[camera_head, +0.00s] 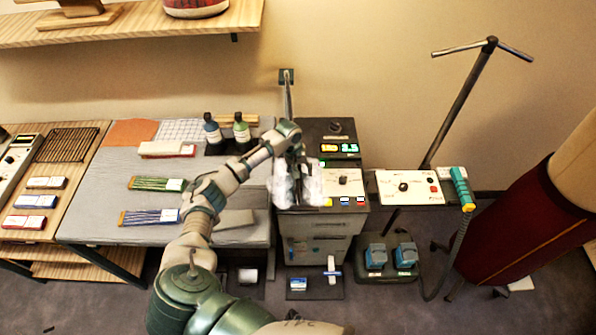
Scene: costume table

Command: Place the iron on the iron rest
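My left arm reaches from the bottom up to the grey cabinet, and my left gripper (291,165) is over the left side of its top. The gripper is small and dark here, and I cannot tell whether its fingers are open or shut. A pale, cloudy white patch (310,188), like steam, surrounds the area just below it. I cannot make out a clear iron there; the gripper and the white patch hide that spot. A dark wire rack (66,145) lies on the wooden table at the far left; I cannot tell whether it is the iron rest. My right gripper is not in view.
The control cabinet (318,251) has lit displays and coloured buttons. A padded grey table (105,190) holds bottles and bundles. On the right are a white control panel (410,187), a teal-handled hose tool (461,187), a pole stand (460,103) and a dark red form (520,225).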

